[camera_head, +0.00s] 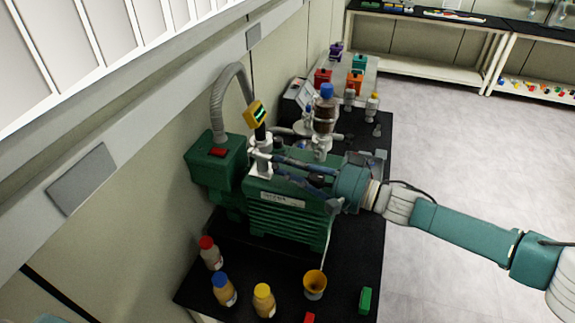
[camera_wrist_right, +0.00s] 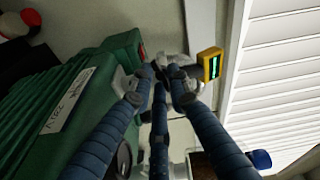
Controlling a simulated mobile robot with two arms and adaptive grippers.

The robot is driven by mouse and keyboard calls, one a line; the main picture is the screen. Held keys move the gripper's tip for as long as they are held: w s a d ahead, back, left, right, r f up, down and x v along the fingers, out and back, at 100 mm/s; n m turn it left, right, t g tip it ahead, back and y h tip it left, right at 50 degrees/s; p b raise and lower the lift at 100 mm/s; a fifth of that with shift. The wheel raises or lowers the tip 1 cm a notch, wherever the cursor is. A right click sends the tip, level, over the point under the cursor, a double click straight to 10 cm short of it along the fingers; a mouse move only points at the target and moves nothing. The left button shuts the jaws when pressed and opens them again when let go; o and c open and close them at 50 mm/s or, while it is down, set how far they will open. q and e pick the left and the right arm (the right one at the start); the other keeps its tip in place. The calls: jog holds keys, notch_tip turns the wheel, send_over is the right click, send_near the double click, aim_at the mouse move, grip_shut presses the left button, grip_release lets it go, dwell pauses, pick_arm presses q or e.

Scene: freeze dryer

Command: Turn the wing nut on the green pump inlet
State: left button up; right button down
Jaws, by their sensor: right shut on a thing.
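The green pump (camera_head: 288,215) stands on the black bench top, and its ribbed side and white label also show in the wrist view (camera_wrist_right: 60,110). Its inlet (camera_head: 260,166) is a pale upright fitting near the top, below the yellow gauge (camera_head: 255,113). My right gripper (camera_head: 265,157) reaches over the pump from the right, with its fingertips at this fitting. In the wrist view its blue fingers converge on a small pale part. The right gripper is shut on the wing nut, which is mostly hidden between the fingertips. My left gripper is not in view.
A grey corrugated hose (camera_head: 218,95) arches behind the gripper. A brown-filled vessel with a blue cap (camera_head: 325,108) stands close beyond it. The floor at right (camera_head: 460,150) is clear.

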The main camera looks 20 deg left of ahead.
jog(key=c, duration=1.7)
grip_release()
jog(key=shift+r, duration=0.1)
jog(key=shift+d, duration=0.55)
jog(key=v, duration=1.1)
jog(key=shift+s, duration=0.1)
